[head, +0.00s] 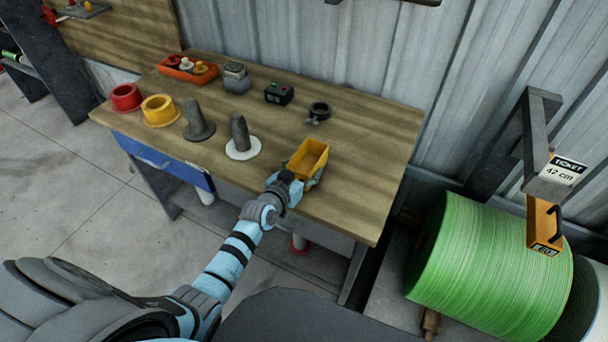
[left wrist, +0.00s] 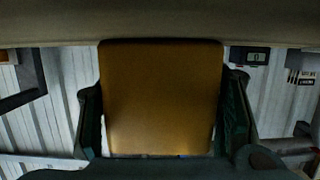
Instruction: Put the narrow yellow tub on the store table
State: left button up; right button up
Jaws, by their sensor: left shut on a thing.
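The narrow yellow tub (head: 308,157) is at the front right part of the wooden table (head: 350,190), upright and open at the top. My left gripper (head: 299,180) is at the tub's near side, shut on it. In the left wrist view the tub (left wrist: 161,100) fills the middle, with a dark gripper finger on each side of it. I cannot tell whether the tub's base touches the tabletop. My right gripper is not in view.
On the table stand a grey post on a white disc (head: 242,150), a dark post (head: 196,130), yellow (head: 160,121) and red (head: 126,105) rings, an orange tray (head: 188,78) and a black box (head: 279,94). The tabletop's right part is clear. A green roll (head: 485,265) lies at right.

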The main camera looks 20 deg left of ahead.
pick_arm(q)
jog(key=shift+r, duration=0.1)
jog(key=o, duration=1.2)
jog(key=shift+s+r+p, duration=0.1)
jog(key=shift+s+p, duration=0.05)
jog(key=shift+p, duration=0.15)
jog(key=p+v, duration=0.4)
jog(key=v, duration=0.7)
jog(key=shift+s+r, duration=0.1)
jog(key=shift+s, duration=0.25)
